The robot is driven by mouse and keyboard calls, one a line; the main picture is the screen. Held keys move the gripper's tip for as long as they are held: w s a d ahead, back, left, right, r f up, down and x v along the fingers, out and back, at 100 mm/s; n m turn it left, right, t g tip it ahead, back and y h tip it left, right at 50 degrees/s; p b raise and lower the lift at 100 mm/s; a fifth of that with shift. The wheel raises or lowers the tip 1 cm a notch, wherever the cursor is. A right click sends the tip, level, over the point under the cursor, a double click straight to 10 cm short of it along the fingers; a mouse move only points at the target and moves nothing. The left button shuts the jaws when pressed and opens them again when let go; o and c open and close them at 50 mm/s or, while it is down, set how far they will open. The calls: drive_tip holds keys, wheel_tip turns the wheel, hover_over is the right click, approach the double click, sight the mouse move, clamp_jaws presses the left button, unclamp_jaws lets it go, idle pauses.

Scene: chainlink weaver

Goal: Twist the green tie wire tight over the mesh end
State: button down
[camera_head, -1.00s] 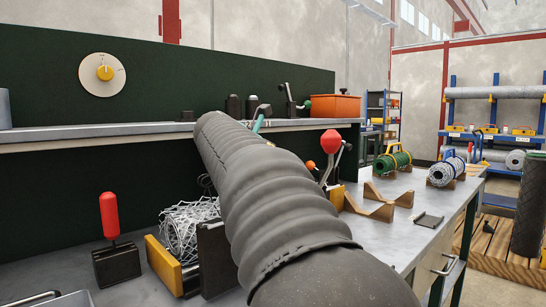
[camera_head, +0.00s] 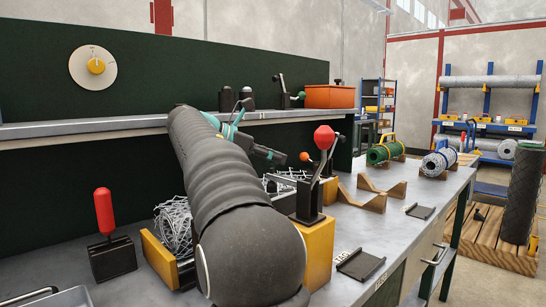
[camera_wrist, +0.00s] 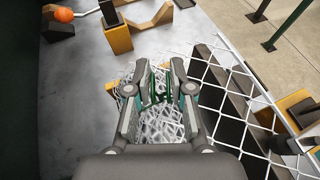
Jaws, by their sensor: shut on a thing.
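In the wrist view, my gripper (camera_wrist: 156,88) points down at the bundled silver mesh (camera_wrist: 160,127). Its fingers are closed in around the green tie wire (camera_wrist: 156,80), which shows as a thin green strip between the fingertips, just above the mesh end. How far the wire is twisted is too small to tell. In the head view, my gripper (camera_head: 272,157) reaches over the bench behind the red-knobbed lever. The mesh (camera_head: 172,226) shows to the left of my arm, which hides its middle; more shows near the gripper (camera_head: 288,177).
A red-knobbed lever (camera_head: 324,138) on a yellow block (camera_head: 319,252) stands close to my gripper. A red-handled tool (camera_head: 104,212) stands at the left. Wooden cradles (camera_head: 377,203) and a green roll (camera_head: 385,152) lie to the right. Loose mesh (camera_wrist: 235,88) spreads at the wrist view's right.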

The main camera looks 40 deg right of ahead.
idle(0.3)
drive_tip(key=c, duration=1)
unclamp_jaws()
